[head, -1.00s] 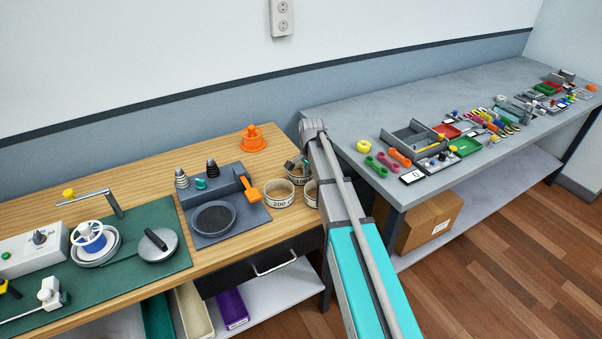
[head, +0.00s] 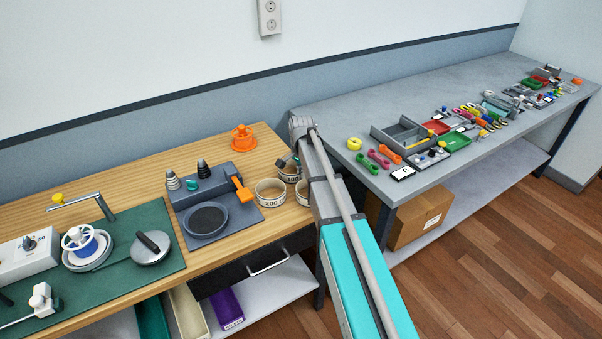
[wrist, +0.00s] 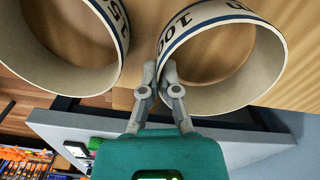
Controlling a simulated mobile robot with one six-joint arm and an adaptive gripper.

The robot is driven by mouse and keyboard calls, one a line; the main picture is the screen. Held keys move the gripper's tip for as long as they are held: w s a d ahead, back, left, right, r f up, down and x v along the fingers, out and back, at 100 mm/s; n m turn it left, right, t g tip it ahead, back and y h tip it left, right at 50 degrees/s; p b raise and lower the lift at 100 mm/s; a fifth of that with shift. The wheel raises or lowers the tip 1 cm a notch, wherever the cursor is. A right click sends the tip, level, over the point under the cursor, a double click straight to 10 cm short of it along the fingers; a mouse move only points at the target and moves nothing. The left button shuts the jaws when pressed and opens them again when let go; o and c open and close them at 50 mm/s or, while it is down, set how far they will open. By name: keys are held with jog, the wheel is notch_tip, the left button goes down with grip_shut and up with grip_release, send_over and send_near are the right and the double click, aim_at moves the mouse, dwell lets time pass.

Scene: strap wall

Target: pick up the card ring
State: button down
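The card ring (head: 290,178) is a pale, short open band with dark edge lines and the number 100, at the right end of the wooden bench. It fills the upper right of the wrist view (wrist: 265,85). My gripper (wrist: 160,68) has its two fingers close together on the ring's near-left wall, one finger inside and one outside, with the wall pinched between. In the head view my gripper (head: 288,161) shows small at the ring's rim. I cannot tell whether the ring is clear of the bench.
Another ring marked 200 (head: 271,193) stands to the left, and a third (head: 303,192) is partly hidden by my arm. A ring (wrist: 115,70) is close left of my fingers. An orange spool (head: 243,138) and a grey fixture (head: 205,218) are nearby.

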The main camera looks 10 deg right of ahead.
jog(key=shift+r+p, duration=1.3)
jog(key=shift+r, duration=0.1)
jog(key=s+a+r+p, duration=0.4)
jog(key=s+r+p, duration=0.5)
jog(key=s, duration=0.4)
jog(key=shift+s+r+p, duration=0.2)
jog(key=shift+r+p, duration=0.15)
jog(key=shift+r, duration=0.05)
jog(key=shift+s, duration=0.1)
